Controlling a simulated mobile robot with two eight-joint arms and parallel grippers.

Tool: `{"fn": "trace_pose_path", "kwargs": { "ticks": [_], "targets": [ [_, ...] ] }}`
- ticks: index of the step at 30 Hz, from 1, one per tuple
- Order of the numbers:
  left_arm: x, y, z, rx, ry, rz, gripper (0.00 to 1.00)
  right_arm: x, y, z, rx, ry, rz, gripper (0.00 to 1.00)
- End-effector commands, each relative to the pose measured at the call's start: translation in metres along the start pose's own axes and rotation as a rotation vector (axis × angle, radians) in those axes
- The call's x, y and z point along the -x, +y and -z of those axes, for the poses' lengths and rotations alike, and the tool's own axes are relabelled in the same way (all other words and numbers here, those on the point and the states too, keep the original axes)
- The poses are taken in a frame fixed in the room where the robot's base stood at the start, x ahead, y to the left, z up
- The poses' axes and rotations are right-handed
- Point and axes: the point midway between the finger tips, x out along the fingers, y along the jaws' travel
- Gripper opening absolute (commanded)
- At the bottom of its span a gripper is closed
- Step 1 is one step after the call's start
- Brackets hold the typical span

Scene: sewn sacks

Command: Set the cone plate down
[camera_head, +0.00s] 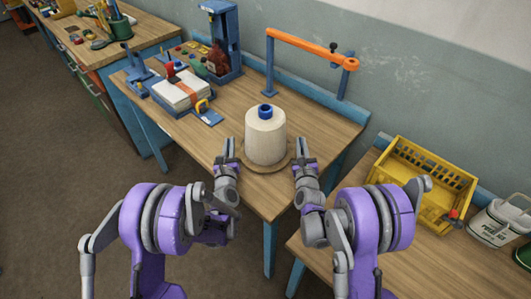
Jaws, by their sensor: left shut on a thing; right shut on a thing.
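The cone plate (260,166) is a round brown wooden disc at the front part of the wooden table (328,118). A cream thread cone (265,138) with a blue top stands upright on it. My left gripper (231,153) is shut on the plate's left edge. My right gripper (299,153) is shut on its right edge. The plate's underside is hidden, so I cannot tell whether it touches the tabletop.
An orange rail (308,47) on blue posts stands behind the cone. A blue stand (222,38) and a white stack (181,90) with an orange band are at the back left. A yellow crate (420,190) and a white tub (497,224) sit on the right-hand table.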

Motion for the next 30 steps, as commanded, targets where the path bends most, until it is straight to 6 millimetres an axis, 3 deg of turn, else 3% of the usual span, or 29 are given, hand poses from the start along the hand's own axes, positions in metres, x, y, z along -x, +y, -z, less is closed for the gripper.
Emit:
{"fn": "trace_pose_path", "kwargs": {
  "ticks": [2, 3, 7, 17, 30],
  "targets": [
    [0.003, 0.005, 0.009, 0.000, 0.001, -0.007, 0.00, 0.003, -0.001, 0.011, 0.001, 0.004, 0.004, 0.00],
    [0.003, 0.005, 0.007, 0.001, 0.001, -0.006, 0.18, 0.003, -0.001, 0.009, 0.001, 0.005, 0.003, 0.18],
    [0.002, 0.003, 0.005, 0.000, 0.001, -0.004, 0.42, 0.002, -0.001, 0.007, 0.001, 0.003, 0.002, 0.41],
    [0.004, 0.002, 0.006, 0.000, 0.002, -0.002, 0.43, 0.002, 0.001, 0.006, 0.000, 0.003, 0.000, 0.43],
    [0.067, 0.002, 0.006, 0.001, 0.002, -0.003, 0.43, 0.002, 0.001, 0.006, 0.000, 0.003, 0.000, 0.43]
  ]
}}
